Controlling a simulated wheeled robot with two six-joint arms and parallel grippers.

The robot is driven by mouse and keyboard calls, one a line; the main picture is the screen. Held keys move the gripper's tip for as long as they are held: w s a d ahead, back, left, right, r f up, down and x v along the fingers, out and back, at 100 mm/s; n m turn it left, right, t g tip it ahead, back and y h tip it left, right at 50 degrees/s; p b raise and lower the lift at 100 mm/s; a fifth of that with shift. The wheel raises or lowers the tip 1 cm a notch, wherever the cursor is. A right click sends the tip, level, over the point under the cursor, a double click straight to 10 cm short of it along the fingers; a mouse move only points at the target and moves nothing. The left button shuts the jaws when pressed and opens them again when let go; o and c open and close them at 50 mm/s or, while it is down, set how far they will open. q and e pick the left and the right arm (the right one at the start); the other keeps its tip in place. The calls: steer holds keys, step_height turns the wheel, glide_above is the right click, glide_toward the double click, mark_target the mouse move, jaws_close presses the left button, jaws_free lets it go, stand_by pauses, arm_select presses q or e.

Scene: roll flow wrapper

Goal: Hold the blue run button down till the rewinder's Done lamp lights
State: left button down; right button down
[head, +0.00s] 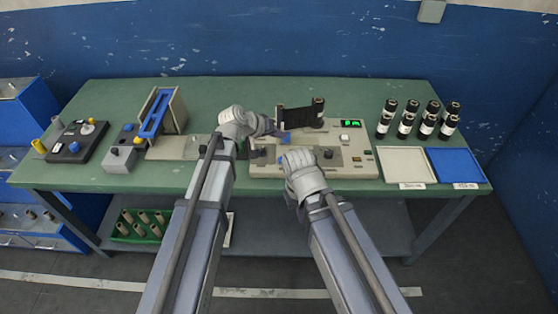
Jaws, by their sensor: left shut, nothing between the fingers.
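The rewinder (361,165) is a pale beige machine in the middle of the green table, with a dark film web and roll (300,116) standing at its back. Small blue parts show near the machine's left half; I cannot tell which is the run button. My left gripper (272,129) is shut and empty over the machine's back left. My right gripper (296,158) is over its front middle, its fingers mostly hidden by its wrist.
Several black rolls (407,122) stand at the back right, behind a white tray (404,166) and a blue tray (456,166). At left are a grey block with a blue frame (157,112) and a dark control box (76,142). A green crate (140,226) sits on the lower shelf.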

mark_target(280, 161)
arm_select(q)
steer(key=shift+f, duration=0.1)
step_height(280, 161, down, 9)
steer(key=b, duration=0.9)
stand_by(1.7)
steer(key=shift+f+b, duration=0.25)
steer(key=shift+b, duration=0.1)
